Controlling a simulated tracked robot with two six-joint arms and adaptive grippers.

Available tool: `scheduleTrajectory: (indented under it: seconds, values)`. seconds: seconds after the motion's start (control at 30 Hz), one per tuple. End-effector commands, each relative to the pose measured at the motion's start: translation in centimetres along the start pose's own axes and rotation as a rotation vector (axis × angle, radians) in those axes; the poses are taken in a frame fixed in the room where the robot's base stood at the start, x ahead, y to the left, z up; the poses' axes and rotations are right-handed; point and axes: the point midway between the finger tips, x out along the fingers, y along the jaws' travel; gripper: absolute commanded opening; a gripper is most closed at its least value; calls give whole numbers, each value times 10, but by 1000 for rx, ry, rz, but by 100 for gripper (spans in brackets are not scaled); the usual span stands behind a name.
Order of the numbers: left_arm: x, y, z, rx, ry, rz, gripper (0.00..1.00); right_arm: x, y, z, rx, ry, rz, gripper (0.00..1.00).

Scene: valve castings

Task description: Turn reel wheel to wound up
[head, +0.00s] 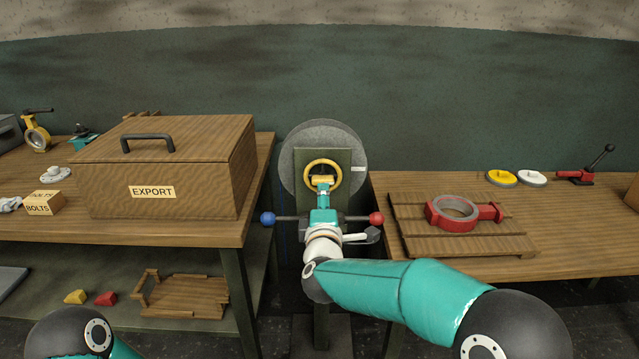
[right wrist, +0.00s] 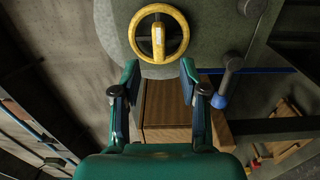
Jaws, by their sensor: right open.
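The reel's yellow hand wheel (head: 335,164) stands upright on a dark green plate, in front of a large grey disc (head: 300,140). My right gripper (head: 322,187) is right in front of the wheel's lower part and hides some of it. In the right wrist view, the right gripper (right wrist: 159,68) is open with nothing between its fingers. The yellow wheel (right wrist: 183,34) lies just beyond the fingertips, with a spoke or grip bar running down from its top. I cannot tell whether the fingers touch it. My left gripper is out of view; only part of that arm shows.
A bar with a blue knob (head: 268,219) and a red knob (head: 376,219) crosses behind my wrist. A wooden EXPORT box (head: 190,180) stands on the left bench. A wooden pallet (head: 470,242) with a red valve body (head: 435,215) lies on the right bench.

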Motion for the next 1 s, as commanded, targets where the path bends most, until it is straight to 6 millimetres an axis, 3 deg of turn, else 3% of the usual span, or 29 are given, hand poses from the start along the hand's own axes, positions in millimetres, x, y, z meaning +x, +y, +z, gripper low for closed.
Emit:
scheduleTrajectory:
  seconds: [0.2,0.4,0.63,0.93,1.0]
  values:
    - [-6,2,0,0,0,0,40,38,0,0,1,-1,0,44]
    - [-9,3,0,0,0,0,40,62,0,0,1,0,-1,44]
    - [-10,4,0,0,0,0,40,74,0,-1,0,2,-1,44]
    - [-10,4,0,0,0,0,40,75,0,-1,0,2,-1,44]
    - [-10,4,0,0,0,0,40,75,0,-1,0,3,-1,32]
